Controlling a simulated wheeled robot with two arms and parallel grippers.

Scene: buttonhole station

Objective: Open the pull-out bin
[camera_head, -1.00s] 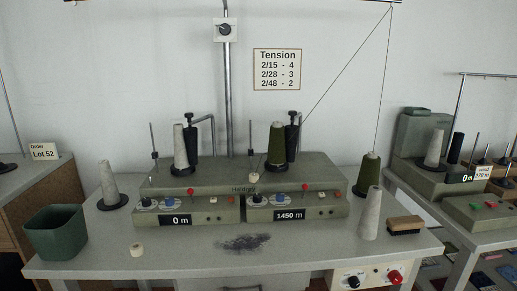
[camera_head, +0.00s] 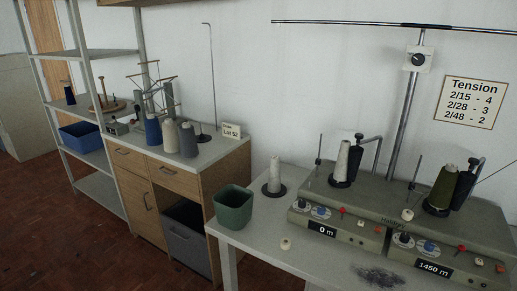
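In the head view, a wooden cabinet (camera_head: 228,166) with a grey top stands left of the machine table. In its lower right part sits a dark grey bin (camera_head: 188,241) with a handle slot on its front. Its dark upper opening shows below the drawer, and I cannot tell how far the bin stands out. Neither of my grippers is in view.
A green waste bin (camera_head: 233,208) stands on the near left corner of the machine table (camera_head: 262,238). Shelving (camera_head: 98,186) with a blue crate (camera_head: 82,137) stands farther left. Red-brown floor (camera_head: 60,230) lies clear before the cabinet.

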